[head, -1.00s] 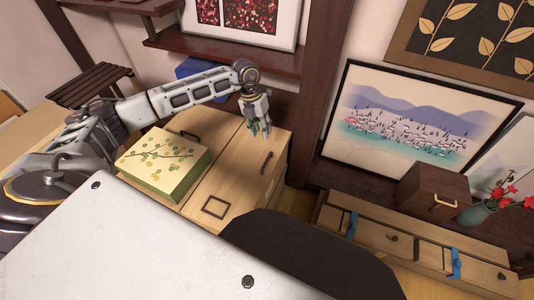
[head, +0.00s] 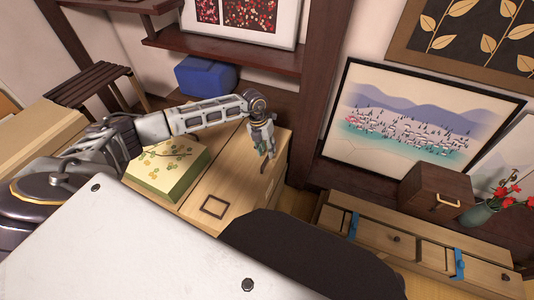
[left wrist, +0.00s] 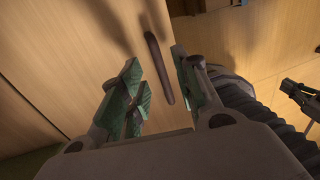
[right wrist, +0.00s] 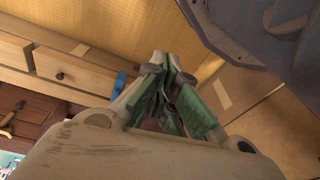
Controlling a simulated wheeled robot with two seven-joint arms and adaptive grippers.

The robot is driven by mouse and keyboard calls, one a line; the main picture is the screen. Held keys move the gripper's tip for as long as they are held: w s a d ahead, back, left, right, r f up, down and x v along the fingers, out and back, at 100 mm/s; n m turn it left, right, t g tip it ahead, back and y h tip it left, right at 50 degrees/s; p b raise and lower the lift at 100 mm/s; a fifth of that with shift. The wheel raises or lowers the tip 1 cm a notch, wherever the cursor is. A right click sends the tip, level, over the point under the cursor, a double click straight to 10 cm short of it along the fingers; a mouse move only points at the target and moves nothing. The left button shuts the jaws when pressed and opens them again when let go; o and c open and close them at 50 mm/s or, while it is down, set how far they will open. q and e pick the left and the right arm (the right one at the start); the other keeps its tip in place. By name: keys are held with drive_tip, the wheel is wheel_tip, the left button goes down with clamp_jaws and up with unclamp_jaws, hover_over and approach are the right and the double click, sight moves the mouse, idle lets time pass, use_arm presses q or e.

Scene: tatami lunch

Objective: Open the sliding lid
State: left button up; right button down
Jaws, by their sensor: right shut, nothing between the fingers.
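The wooden chest (head: 216,190) stands left of centre in the head view, with a pale two-panel top as its lid. My left gripper (head: 266,153) is above the right panel. In the left wrist view a dark bar handle (left wrist: 158,68) on the panel (left wrist: 75,55) lies between the spread green-padded fingers of my left gripper (left wrist: 157,66). The gripper is open and not closed on the handle; I cannot tell how deep the handle sits between the fingers. My right gripper (right wrist: 166,62) is shut and empty in the right wrist view, over the floor.
A floral-patterned box (head: 170,168) sits on the chest's left part, partly hidden by my left arm. A blue box (head: 205,76) is behind. A low drawer cabinet (head: 385,236) with blue straps stands at right, near a brown box (head: 432,195) and a flower vase (head: 480,213).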

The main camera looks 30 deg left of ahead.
use_arm(q)
drive_tip(key=shift+d+f, duration=0.2)
drive_tip(key=shift+f, duration=0.8)
clamp_jaws()
